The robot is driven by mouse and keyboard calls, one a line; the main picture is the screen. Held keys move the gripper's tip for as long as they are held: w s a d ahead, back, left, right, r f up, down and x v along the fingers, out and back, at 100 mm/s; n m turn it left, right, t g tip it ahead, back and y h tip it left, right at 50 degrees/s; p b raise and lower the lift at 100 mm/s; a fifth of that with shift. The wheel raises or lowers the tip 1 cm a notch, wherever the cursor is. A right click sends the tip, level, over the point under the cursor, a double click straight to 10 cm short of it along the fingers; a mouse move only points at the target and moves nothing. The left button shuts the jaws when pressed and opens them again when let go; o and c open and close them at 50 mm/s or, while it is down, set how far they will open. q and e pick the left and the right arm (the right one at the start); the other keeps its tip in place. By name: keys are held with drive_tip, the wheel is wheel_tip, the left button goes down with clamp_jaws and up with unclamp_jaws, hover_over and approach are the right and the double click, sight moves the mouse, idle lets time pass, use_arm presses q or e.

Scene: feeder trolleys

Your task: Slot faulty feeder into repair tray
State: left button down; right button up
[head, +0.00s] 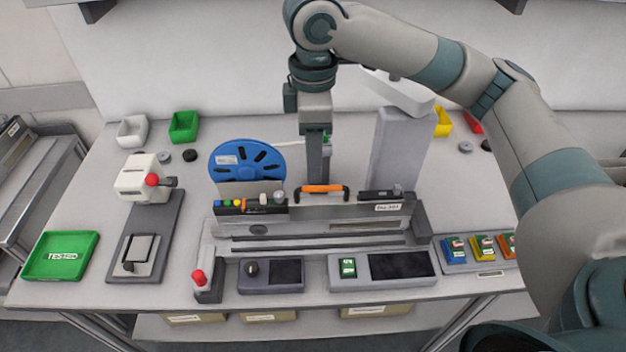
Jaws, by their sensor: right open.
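A long grey feeder (340,215) sits in a fixture at the middle of the bench. It has an orange handle (322,189) on top, a label at its right end and a blue reel (247,158) at its left. My right gripper (318,180) points down at the orange handle and is open. Its fingertips are close to the handle; whether they straddle it I cannot tell. My left gripper is not in view. I see no tray marked for repair; a green tray (62,256) at the left reads TESTED.
A white press-like device (145,178) with a red knob stands at the left. A red-topped post (203,280) and control panels (380,268) line the front. A grey upright block (398,150) stands behind the feeder's right side. A grey rack (30,180) is at the far left.

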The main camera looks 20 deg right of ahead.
sight(302, 214)
drive_tip(key=shift+f, duration=0.6)
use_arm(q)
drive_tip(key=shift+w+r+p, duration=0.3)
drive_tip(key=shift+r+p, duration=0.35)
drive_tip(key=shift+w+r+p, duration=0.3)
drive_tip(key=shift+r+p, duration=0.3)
use_arm(e)
wheel_tip(302, 214, down, 16)
drive_tip(key=shift+r, duration=0.1)
clamp_jaws()
